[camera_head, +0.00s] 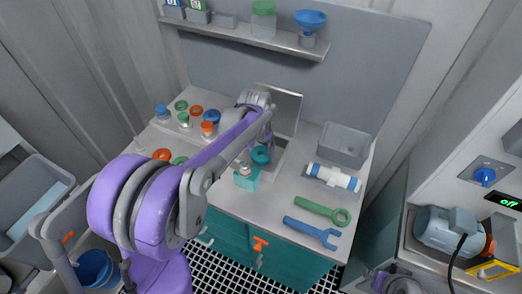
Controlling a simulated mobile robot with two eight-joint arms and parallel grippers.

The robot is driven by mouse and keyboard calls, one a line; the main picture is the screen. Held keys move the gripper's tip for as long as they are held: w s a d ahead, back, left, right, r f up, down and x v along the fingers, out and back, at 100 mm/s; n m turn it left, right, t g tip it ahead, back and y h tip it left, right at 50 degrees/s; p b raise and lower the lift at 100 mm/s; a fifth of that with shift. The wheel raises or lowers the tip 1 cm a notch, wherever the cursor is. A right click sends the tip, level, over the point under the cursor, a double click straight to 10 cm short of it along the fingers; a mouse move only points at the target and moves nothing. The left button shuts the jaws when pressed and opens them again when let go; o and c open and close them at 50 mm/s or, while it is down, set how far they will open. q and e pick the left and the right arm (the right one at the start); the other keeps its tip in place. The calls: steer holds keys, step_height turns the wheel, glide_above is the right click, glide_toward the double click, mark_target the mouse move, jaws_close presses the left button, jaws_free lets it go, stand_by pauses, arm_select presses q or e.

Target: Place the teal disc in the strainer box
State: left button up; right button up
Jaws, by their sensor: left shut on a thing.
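My left arm reaches in from the left over the bench. Its gripper (264,142) is shut on the teal disc (261,155), partly hiding it. The disc is held over the middle of the bench, beside an opening with a raised metal lid (284,108). A grey open-topped box (345,145) stands at the right rear of the bench. I cannot tell for sure which of these is the strainer box. A purple and grey part, perhaps of my right arm, shows at the lower right, but no right fingers are visible.
A teal block (246,180) with a small metal piece stands just below the disc. A white-and-blue cylinder (333,177), a green wrench (322,211) and a blue wrench (311,232) lie on the right. Several capped bottles stand left. A shelf (245,35) hangs behind.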

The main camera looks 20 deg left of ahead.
mark_target(258, 156)
arm_select(q)
steer(key=shift+f, duration=0.2)
steer(key=o, duration=1.1)
steer(key=shift+o, duration=0.2)
steer(key=shift+r, duration=0.1)
step_height(258, 156, up, 12)
steer(key=s, duration=0.1)
steer(key=s+d+f+n+t, duration=0.1)
steer(key=s+d+f+t, duration=0.1)
steer(key=s, duration=0.8)
steer(key=s+d+f+n+t, duration=0.1)
steer(key=s+d+f, duration=0.3)
steer(key=s, duration=0.7)
step_height(258, 156, down, 2)
steer(key=shift+s+d+f+t+p, duration=0.1)
steer(key=shift+s+d+t+p, duration=0.25)
steer(key=shift+t, duration=0.25)
steer(key=shift+w, duration=0.1)
